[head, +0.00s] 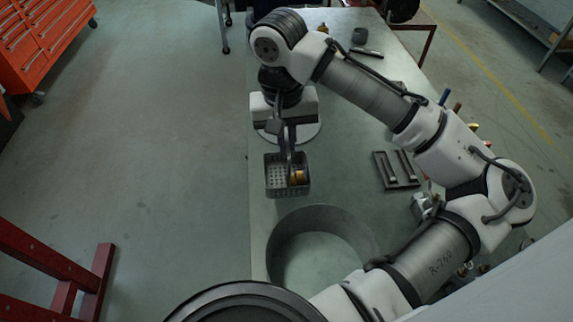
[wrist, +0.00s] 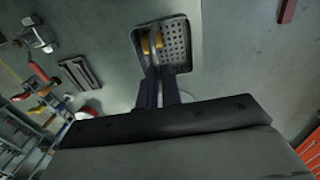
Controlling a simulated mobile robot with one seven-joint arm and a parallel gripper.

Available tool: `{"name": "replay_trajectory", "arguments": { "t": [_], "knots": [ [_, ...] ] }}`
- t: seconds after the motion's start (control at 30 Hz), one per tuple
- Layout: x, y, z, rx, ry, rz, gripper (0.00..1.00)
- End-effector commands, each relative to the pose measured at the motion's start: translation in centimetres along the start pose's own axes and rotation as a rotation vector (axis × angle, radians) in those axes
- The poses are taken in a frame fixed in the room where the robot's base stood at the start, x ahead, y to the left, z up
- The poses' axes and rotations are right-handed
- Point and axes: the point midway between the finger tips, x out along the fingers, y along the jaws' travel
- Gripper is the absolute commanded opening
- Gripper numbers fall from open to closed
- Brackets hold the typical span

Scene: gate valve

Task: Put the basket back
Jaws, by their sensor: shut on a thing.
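The basket (head: 272,186) is a small grey perforated metal box near the left edge of the workbench. It holds a brass-coloured ring-like part (head: 298,177). My gripper (head: 288,157) points down into the basket from above and is shut on it. The wrist view shows the basket (wrist: 177,44) just beyond my two dark fingers (wrist: 160,84), with the brass part at its left side. The exact point of grip is hidden, and I cannot tell whether the basket touches the bench.
The grey-green workbench (head: 350,195) carries a large open grey ring (head: 272,245) in front of the basket. A dark tray with two bars (head: 396,170) lies to the right. Several hand tools line the right edge.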

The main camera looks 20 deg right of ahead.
Motion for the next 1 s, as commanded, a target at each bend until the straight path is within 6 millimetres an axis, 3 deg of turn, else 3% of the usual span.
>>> {"name": "replay_trajectory", "arguments": {
  "t": [0.2,0.6,0.97,1.0],
  "knots": [
    [4.1,-0.2,0.0,0.001,0.000,0.000,0.00],
    [8.4,-0.5,0.0,-0.001,0.000,-0.001,0.00],
    [9.0,-0.5,-0.1,-0.001,0.001,0.000,0.00],
    [9.0,-0.5,-0.1,-0.001,0.001,0.000,0.08]
  ]
}}
